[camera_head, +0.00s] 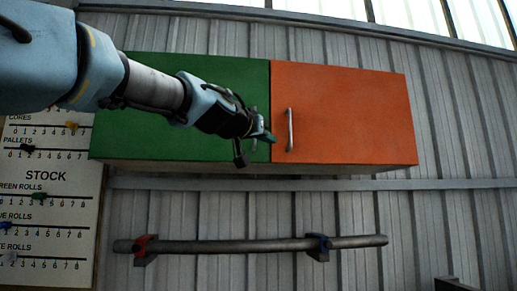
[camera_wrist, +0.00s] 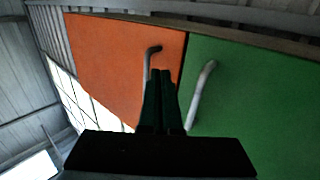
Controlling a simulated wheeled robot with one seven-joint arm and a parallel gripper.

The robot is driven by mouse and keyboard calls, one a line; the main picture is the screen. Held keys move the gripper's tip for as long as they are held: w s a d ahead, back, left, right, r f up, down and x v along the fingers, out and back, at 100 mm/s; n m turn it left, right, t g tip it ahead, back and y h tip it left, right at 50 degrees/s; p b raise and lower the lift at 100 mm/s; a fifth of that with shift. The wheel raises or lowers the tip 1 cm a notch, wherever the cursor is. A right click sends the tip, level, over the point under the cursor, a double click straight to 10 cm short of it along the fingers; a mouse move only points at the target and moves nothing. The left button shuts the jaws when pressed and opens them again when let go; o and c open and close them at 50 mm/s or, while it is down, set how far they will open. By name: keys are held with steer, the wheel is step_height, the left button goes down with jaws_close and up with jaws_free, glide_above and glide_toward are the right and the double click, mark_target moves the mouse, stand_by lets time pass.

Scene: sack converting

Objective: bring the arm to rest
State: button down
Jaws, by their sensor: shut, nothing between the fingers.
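My arm reaches in from the upper left in the head view. My gripper (camera_head: 268,137) is in front of the wall cabinet, near the seam between its green door (camera_head: 160,105) and its orange door (camera_head: 350,110). In the wrist view my gripper (camera_wrist: 162,75) has its fingers together with nothing between them. The fingertips appear between the orange door's handle (camera_wrist: 149,65) and the green door's handle (camera_wrist: 201,92). I cannot tell whether they touch the cabinet. Both doors look closed. In the head view my gripper partly hides the green door's handle.
A grey bar (camera_head: 220,245) rests on a red bracket (camera_head: 143,248) and a blue bracket (camera_head: 319,247) below the cabinet. A stock board (camera_head: 45,215) with coloured sliders hangs at the left. The corrugated wall (camera_head: 450,130) right of the cabinet is clear.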

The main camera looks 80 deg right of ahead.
steer(key=s+a+b, duration=0.2)
steer(key=a, duration=0.4)
steer(key=shift+a+r, duration=0.15)
steer(key=shift+a, duration=0.15)
steer(key=shift+w, duration=0.1)
